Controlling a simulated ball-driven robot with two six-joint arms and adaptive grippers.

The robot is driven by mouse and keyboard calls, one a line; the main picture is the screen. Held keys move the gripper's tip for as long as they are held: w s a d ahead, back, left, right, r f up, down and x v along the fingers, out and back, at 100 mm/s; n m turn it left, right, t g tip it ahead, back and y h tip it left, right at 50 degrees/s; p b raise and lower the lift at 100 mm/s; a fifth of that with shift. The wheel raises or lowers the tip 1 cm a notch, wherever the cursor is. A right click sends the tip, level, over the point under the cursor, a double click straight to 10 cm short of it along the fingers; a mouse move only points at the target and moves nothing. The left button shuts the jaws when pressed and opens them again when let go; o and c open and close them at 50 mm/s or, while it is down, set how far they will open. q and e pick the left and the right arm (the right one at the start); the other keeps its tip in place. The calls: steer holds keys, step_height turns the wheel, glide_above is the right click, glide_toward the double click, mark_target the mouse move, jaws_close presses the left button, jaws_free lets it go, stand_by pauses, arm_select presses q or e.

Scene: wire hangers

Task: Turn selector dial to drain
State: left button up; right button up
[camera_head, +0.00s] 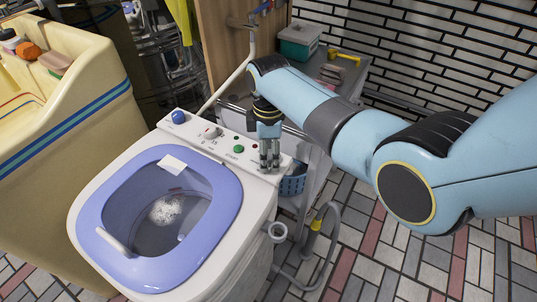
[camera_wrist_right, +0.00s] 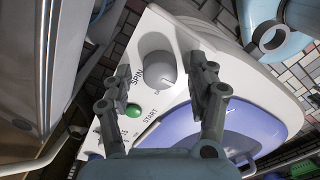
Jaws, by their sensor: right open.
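A washing machine (camera_head: 252,180) with a white control panel stands below my right arm. In the right wrist view, a round grey dial (camera_wrist_right: 158,70) sits on the panel beside the word SPIN, its pointer setting hard to read. My right gripper (camera_head: 270,163) points down over the panel's right end and hides that dial in the head view. In the right wrist view, the right gripper (camera_wrist_right: 163,74) is open, with its fingers on either side of the dial; contact cannot be told. A second dial (camera_head: 212,132) sits further left on the panel. My left gripper is out of view.
The panel also holds a blue knob (camera_head: 179,117) and a green START button (camera_head: 239,149). The lilac lid (camera_head: 228,196) lies in front. A cream basin (camera_head: 100,75) stands left. A blue basket (camera_head: 292,184) and grey hose (camera_head: 325,235) are at the right.

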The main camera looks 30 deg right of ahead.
steer(key=shift+f, duration=0.1)
steer(key=c, duration=1.1)
steer(key=shift+c, duration=0.2)
steer(key=shift+m+p, duration=1.15)
steer(key=shift+m, duration=0.15)
steer(key=m+p, duration=0.1)
steer(key=m, duration=0.1)
steer(key=shift+m, duration=0.4)
steer(key=m+p, duration=0.1)
steer(key=m, duration=0.2)
steer(key=shift+p, duration=0.3)
steer(key=shift+m+p, duration=0.35)
steer(key=shift+m, duration=1.25)
